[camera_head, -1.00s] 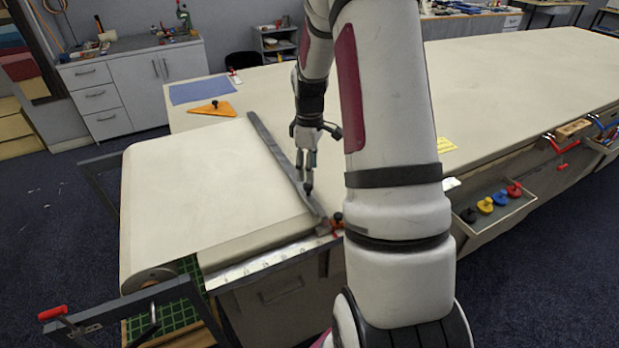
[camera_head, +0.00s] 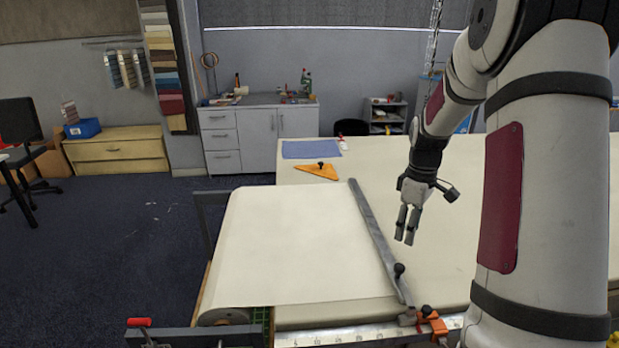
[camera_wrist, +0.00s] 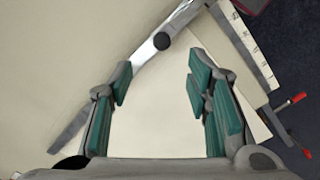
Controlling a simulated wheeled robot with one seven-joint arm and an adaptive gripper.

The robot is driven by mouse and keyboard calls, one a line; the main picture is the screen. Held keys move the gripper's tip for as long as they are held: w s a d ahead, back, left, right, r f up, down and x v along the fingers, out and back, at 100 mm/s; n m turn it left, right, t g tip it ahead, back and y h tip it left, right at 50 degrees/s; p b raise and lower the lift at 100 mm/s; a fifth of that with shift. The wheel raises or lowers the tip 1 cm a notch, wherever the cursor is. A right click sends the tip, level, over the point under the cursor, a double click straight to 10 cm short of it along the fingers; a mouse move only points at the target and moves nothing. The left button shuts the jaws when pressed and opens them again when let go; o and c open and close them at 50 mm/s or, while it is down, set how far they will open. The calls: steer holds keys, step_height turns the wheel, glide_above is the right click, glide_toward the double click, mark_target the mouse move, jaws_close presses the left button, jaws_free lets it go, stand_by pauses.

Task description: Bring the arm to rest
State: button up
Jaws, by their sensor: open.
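My gripper (camera_head: 407,222) hangs in the air above the cloth table, to the right of the long grey metal bar, with its fingers pointing down. In the wrist view my gripper (camera_wrist: 158,100) is open, with teal pads and only pale cloth showing between the fingers. My arm rises on the right side of the head view and hides part of the table. The bar (camera_head: 372,232) lies across the cloth (camera_head: 290,245) and has a dark knob near its front end. The bar also shows in the wrist view (camera_wrist: 140,58), just beyond the fingertips.
An orange triangle (camera_head: 316,171) and a blue cloth piece (camera_head: 311,149) lie at the table's far left. An orange clamp (camera_head: 432,322) and a metal ruler strip (camera_head: 340,336) are at the front edge. Open floor lies to the left.

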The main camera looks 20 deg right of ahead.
steer(key=s+a+r+m+t+h, duration=0.1)
steer(key=s+a+r, duration=0.2)
steer(key=a+r, duration=0.5)
steer(key=s+a+r+m+t, duration=0.2)
steer(key=s+a+r, duration=0.1)
steer(key=a+r, duration=0.5)
steer(key=s+a+r+m+t+y, duration=0.1)
steer(key=s+a+r+m+t, duration=0.1)
steer(key=s+a, duration=1)
steer(key=shift+s, duration=0.6)
